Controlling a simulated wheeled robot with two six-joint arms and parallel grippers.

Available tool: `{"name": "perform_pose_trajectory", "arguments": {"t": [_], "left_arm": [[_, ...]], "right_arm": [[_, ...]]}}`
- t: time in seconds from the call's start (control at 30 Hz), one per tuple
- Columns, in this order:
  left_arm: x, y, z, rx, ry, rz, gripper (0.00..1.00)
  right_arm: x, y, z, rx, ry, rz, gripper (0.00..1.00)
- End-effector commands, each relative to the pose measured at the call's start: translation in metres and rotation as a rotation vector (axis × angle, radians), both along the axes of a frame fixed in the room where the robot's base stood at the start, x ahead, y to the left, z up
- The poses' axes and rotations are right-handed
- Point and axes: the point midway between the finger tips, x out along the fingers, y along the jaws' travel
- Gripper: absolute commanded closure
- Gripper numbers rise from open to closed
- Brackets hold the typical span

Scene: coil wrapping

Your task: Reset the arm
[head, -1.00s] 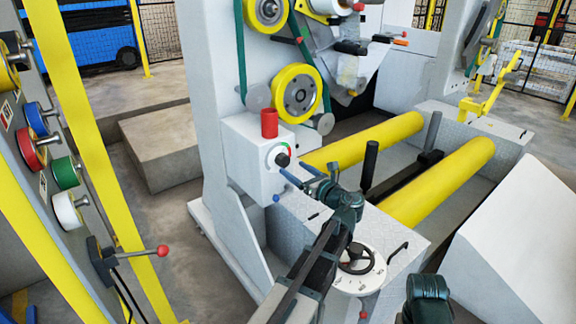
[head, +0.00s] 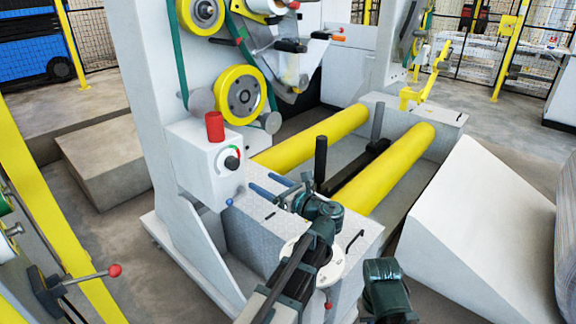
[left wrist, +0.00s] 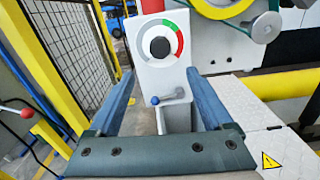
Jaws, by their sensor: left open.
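My left gripper (head: 260,180) is open and empty. Its two blue fingers point toward the white control box (head: 197,165) on the machine, apart from it. In the left wrist view the open fingers (left wrist: 158,82) frame that box, with its black round knob (left wrist: 159,46) on a red, green and grey dial. A small blue-tipped lever (left wrist: 168,98) shows below the knob between the fingers. A dark green link of my right arm shows at the bottom of the head view; its gripper is out of view.
A white dial plate (head: 335,262) lies partly hidden behind my left arm. Two yellow rollers (head: 385,178) run behind it. A red-knobbed lever (head: 114,270) stands at the left, a white sloped block (head: 480,225) at the right.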

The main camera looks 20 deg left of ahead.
Motion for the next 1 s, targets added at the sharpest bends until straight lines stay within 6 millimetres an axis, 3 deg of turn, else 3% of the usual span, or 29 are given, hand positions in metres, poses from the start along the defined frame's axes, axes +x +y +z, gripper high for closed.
{"name": "perform_pose_trajectory", "arguments": {"t": [0.17,0.37,0.57,0.7,0.9,1.0], "left_arm": [[-0.004,-0.001,0.003,-0.039,-0.023,0.002,0.16],[-0.036,-0.024,0.004,-0.410,-0.243,0.068,0.16],[-0.089,-0.080,-0.005,-0.908,-0.518,0.316,0.16],[-0.132,-0.131,-0.002,-1.183,-0.661,0.585,0.16],[-0.187,-0.198,0.014,-1.394,-0.770,0.986,0.16],[-0.205,-0.220,0.021,-1.432,-0.791,1.130,0.16]], "right_arm": [[0.000,0.000,0.009,0.000,0.000,0.000,1.00],[0.000,0.000,0.068,0.000,0.000,0.000,1.00],[0.000,0.000,0.136,0.000,0.000,0.000,1.00],[0.000,0.000,0.180,0.000,0.000,-0.001,1.00],[0.000,0.000,0.225,0.000,0.000,-0.001,1.00],[0.000,0.000,0.237,0.000,0.000,-0.001,1.00]]}}
